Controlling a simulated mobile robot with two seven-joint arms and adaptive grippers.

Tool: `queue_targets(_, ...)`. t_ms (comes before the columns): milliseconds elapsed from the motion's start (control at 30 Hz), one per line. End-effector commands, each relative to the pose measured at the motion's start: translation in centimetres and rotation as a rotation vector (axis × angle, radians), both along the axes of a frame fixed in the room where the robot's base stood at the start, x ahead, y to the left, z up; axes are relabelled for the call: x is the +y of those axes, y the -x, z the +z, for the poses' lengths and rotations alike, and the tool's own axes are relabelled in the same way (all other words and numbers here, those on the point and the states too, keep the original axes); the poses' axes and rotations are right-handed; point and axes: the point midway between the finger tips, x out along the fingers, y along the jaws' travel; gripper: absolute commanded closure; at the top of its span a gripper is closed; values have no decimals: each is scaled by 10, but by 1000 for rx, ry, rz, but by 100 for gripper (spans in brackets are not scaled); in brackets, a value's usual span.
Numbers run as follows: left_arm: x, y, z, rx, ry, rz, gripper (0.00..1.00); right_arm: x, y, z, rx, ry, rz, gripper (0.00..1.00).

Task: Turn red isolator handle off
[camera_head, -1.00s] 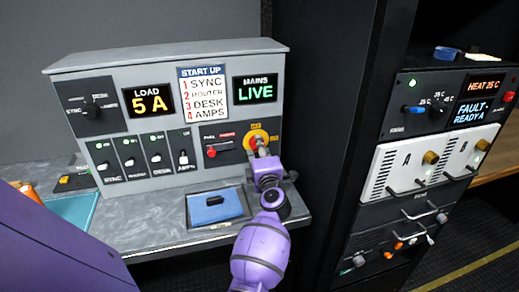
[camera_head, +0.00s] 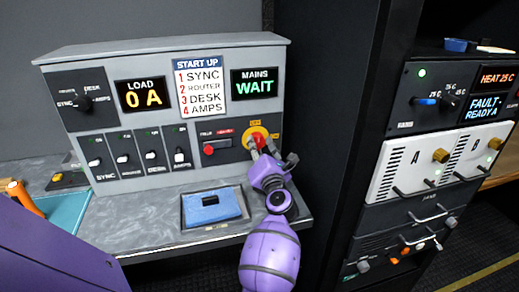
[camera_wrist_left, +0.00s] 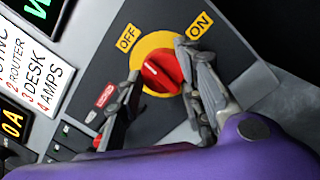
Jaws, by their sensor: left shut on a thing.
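The red isolator handle (camera_wrist_left: 160,72) sits on a yellow disc (camera_wrist_left: 142,48) between the OFF label (camera_wrist_left: 127,38) and the ON label (camera_wrist_left: 200,24). Its pale mark lies toward the OFF side. In the head view the handle (camera_head: 257,141) shows at the right end of the grey console. My left gripper (camera_wrist_left: 160,88) has a finger on each side of the handle and is shut on it; it also shows in the head view (camera_head: 264,152). The fingers partly cover the disc. My right gripper is not in view.
The console's displays read LOAD 0 A (camera_head: 143,94) and MAINS WAIT (camera_head: 254,83). Several white switches (camera_head: 122,158) line its lower left. A smaller red control (camera_head: 209,149) is left of the isolator. A blue object (camera_head: 212,206) lies in front. A dark rack (camera_head: 420,215) stands right.

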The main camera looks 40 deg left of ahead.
Motion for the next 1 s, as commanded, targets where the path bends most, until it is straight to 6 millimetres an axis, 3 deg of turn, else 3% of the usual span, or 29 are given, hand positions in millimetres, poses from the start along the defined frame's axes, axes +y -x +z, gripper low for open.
queue_targets(33,1,-1,7,-26,4,0,92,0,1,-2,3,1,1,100)
queue_targets(767,2,0,9,-87,56,2,92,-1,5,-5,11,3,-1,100)
queue_targets(800,2,0,9,-87,56,2,62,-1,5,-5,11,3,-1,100)
queue_targets(900,2,0,9,-87,57,1,50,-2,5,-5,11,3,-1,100)
queue_targets(1000,1,0,8,-85,57,0,50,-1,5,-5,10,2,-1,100)
